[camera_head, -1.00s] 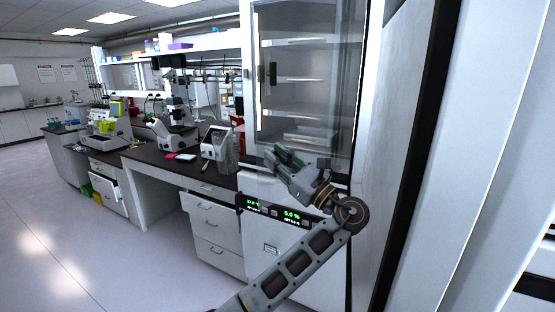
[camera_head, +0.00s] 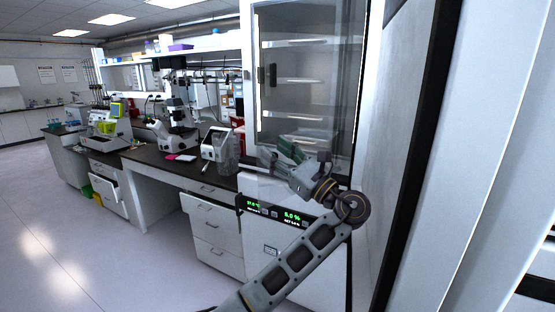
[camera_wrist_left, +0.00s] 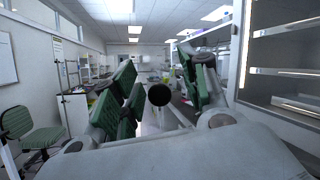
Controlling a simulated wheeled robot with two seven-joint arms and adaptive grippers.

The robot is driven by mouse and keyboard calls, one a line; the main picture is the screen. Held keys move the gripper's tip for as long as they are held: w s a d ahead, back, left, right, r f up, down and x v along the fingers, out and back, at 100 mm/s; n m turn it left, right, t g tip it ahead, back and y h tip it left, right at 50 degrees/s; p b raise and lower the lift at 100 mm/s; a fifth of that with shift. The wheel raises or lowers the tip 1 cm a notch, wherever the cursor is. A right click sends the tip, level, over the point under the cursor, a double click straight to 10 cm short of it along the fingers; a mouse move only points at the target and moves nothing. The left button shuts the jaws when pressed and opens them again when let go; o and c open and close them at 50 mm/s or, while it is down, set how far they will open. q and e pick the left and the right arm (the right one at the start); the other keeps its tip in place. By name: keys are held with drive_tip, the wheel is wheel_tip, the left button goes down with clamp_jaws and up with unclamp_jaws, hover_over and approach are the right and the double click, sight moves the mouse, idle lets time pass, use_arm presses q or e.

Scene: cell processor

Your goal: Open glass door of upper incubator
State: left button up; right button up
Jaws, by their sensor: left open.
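The upper incubator's glass door (camera_head: 335,75) stands in front of lit shelves and looks closed. A dark latch-like piece (camera_head: 272,74) sits near its left edge. The incubator's shelves also show at the right of the left wrist view (camera_wrist_left: 285,72). My left gripper (camera_head: 286,150) is in front of the lower part of the glass, below the latch, with its green pads apart. In the left wrist view the gripper (camera_wrist_left: 158,85) is open with nothing held between its fingers. Contact with the glass cannot be told. My right gripper is not in view.
A thick white outer door (camera_head: 425,150) with a black seal stands open at the right. A lower unit with a green-lit display (camera_head: 272,211) is below. A dark-topped bench (camera_head: 160,160) with instruments extends left. The floor (camera_head: 60,220) at left is clear.

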sight(265, 113)
use_arm(q)
wheel_tip(265, 113, up, 8)
drive_tip(key=shift+r, duration=0.1)
idle(0.4)
